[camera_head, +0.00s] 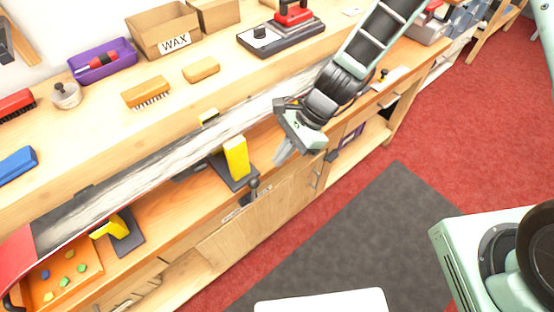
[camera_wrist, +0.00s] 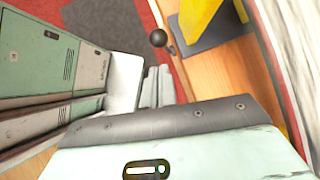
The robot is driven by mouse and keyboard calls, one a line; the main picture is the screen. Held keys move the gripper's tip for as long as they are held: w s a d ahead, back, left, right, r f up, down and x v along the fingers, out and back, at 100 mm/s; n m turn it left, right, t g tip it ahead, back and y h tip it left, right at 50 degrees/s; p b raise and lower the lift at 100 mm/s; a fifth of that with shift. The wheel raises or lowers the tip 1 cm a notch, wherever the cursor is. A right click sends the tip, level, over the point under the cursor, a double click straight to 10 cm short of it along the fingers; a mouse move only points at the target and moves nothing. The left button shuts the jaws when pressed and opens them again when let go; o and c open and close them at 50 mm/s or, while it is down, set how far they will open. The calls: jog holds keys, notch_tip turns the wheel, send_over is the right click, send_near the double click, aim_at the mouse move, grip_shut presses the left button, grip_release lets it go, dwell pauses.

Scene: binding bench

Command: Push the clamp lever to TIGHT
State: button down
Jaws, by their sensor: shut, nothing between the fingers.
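The clamp lever (camera_head: 253,187) is a short dark rod with a round black knob, at the bench's front edge below the yellow clamp post (camera_head: 235,157). In the wrist view its knob (camera_wrist: 158,38) shows beyond my fingertips, beside the yellow post's dark base. A small label plate (camera_head: 231,216) is on the front face near the lever; its words are too small to read. My gripper (camera_head: 280,157) is shut and empty, pointing down, above and to the right of the lever. Its fingers (camera_wrist: 157,84) also show in the wrist view, apart from the knob.
A long pale ski (camera_head: 150,157) runs along the bench, close behind the lever. Another yellow post (camera_head: 108,228) and an orange tray (camera_head: 62,283) are at left. Brushes, a purple tray (camera_head: 103,62) and a WAX box (camera_head: 165,30) stand behind. The floor in front is open.

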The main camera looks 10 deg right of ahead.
notch_tip(320, 180, up, 7)
jog(key=d, duration=0.2)
jog(key=shift+w+d, duration=0.3)
jog(key=shift+d, duration=0.1)
jog(key=shift+r, duration=0.1)
